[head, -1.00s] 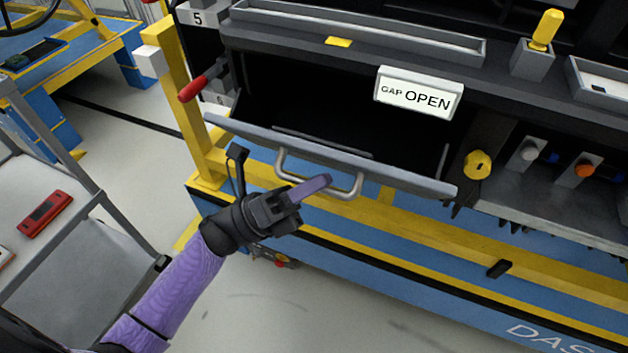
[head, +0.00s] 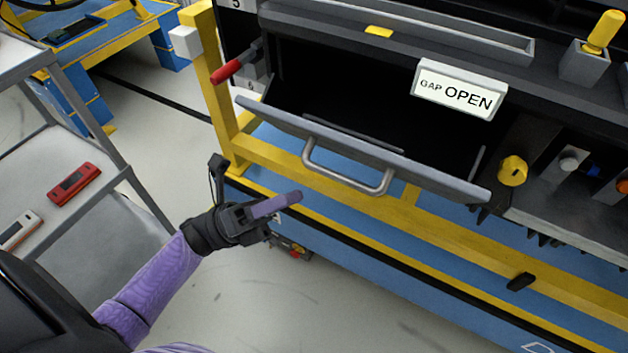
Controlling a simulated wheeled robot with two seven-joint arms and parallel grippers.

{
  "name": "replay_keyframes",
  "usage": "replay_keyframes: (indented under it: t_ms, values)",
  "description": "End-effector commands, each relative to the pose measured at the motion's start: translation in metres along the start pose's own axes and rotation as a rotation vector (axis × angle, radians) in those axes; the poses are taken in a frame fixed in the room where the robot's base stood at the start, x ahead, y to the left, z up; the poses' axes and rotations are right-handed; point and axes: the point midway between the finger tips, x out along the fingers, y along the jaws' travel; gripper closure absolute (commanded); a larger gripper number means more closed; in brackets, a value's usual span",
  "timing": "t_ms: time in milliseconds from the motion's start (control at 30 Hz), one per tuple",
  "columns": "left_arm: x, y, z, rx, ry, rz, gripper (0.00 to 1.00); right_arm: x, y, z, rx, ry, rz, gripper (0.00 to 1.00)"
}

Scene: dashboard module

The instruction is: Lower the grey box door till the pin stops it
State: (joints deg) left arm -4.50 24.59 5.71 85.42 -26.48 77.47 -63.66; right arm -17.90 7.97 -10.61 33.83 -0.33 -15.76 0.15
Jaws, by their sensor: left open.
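The grey box door (head: 290,127) is a long panel with a bent metal handle (head: 345,181) on its front. It is tilted open, with the dark inside of the box (head: 350,95) showing above it. My left gripper (head: 285,203) is open and empty, below and to the left of the handle and apart from it. I cannot pick out the pin for certain. My right gripper is not in view.
A white sign (head: 459,91) reading "GAP OPEN" sits above the box opening. A yellow knob (head: 513,170) is right of the door. A red-handled lever (head: 228,71) and a yellow post (head: 208,80) stand at its left. A grey trolley (head: 95,235) stands at left.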

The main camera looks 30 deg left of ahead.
Motion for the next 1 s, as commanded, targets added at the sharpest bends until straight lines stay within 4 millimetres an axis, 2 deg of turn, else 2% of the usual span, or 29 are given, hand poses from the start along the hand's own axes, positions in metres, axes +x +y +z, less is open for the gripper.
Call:
replay_keyframes:
  t_ms: [100, 333, 433, 500, 600, 667, 900, 1000]
  values:
    - [-0.007, 0.0, 0.0, 0.0, 0.0, -0.001, 0.48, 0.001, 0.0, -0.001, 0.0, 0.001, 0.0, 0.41]
    - [-0.005, -0.002, 0.001, -0.007, 0.002, 0.005, 0.47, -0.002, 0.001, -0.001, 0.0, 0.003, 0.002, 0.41]
    - [0.008, -0.025, 0.003, -0.144, 0.017, 0.132, 0.47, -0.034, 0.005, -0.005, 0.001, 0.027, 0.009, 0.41]
    - [0.011, -0.032, 0.002, -0.235, 0.012, 0.225, 0.47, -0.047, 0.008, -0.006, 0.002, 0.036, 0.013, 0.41]
    - [0.014, -0.027, -0.002, -0.278, 0.006, 0.269, 0.47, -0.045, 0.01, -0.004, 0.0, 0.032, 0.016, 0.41]
    - [0.022, -0.022, -0.004, -0.278, 0.006, 0.266, 0.47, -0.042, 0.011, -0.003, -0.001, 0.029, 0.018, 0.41]
    - [0.077, -0.007, -0.007, -0.277, 0.006, 0.264, 0.47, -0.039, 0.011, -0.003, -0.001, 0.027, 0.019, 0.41]
    - [0.092, -0.002, -0.007, -0.276, 0.006, 0.265, 0.47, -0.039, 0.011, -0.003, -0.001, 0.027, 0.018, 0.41]
